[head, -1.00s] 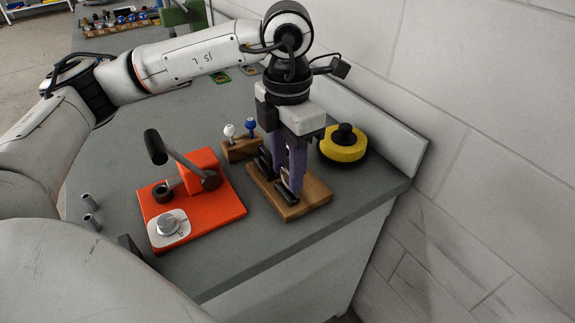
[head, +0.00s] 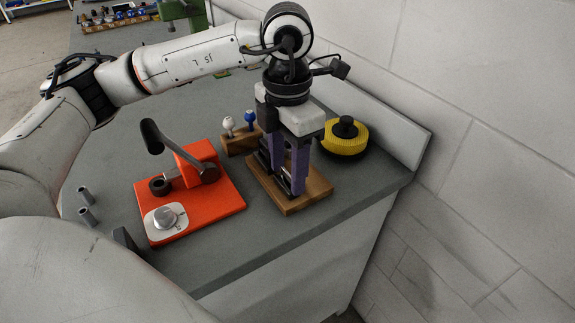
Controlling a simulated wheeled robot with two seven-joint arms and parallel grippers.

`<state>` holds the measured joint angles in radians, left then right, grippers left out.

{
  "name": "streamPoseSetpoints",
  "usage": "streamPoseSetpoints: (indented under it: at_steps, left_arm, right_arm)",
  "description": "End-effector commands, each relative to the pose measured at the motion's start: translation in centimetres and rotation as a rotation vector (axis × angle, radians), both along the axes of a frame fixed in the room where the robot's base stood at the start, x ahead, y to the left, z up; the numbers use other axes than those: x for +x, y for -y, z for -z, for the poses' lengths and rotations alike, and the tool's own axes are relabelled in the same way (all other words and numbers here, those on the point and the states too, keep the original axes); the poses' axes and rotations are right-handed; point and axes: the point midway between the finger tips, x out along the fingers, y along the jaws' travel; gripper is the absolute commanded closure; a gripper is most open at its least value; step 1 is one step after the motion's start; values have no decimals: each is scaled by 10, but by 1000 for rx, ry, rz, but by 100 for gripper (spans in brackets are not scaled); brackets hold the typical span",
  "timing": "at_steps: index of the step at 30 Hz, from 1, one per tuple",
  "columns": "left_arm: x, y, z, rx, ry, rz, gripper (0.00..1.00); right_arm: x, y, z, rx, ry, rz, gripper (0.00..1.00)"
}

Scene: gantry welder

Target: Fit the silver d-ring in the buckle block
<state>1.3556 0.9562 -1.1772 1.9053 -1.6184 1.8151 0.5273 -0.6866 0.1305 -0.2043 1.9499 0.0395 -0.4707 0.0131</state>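The wooden block (head: 313,189), which I take to be the buckle block, lies on the grey bench with dark metal parts on its top. My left gripper (head: 287,183) points straight down over the block, its two purple fingers with their lower ends at or just above the dark parts. A narrow gap shows between the fingers. I cannot make out the silver d-ring; whether it is between the fingertips or hidden behind them is unclear. My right gripper is not in view.
An orange toggle-clamp fixture (head: 215,200) stands left of the block. A small wooden stand (head: 240,143) with white and blue knobs is behind. A yellow-and-black round piece (head: 343,142) is at right, near the wall.

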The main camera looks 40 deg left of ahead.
Motion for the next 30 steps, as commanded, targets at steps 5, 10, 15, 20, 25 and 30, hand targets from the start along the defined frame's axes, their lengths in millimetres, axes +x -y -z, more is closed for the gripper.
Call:
streamPoseSetpoints:
  at_steps: [5, 10, 15, 20, 25, 30]
  left_arm:
    - [0, 0, -1, 0, 0, 0, 42]
    - [0, 0, 0, 0, 0, 0, 42]
    - [1, 0, -6, -2, 4, 0, 42]
    - [1, 1, -40, -1, 6, -1, 42]
    - [1, 1, -74, -2, 4, 0, 42]
    - [0, 0, -98, -1, 2, 0, 42]
  right_arm:
    - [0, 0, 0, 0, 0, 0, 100]
    - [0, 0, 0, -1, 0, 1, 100]
    - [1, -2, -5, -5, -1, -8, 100]
    - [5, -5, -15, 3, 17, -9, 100]
    - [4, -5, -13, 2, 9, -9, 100]
    - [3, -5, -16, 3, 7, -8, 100]
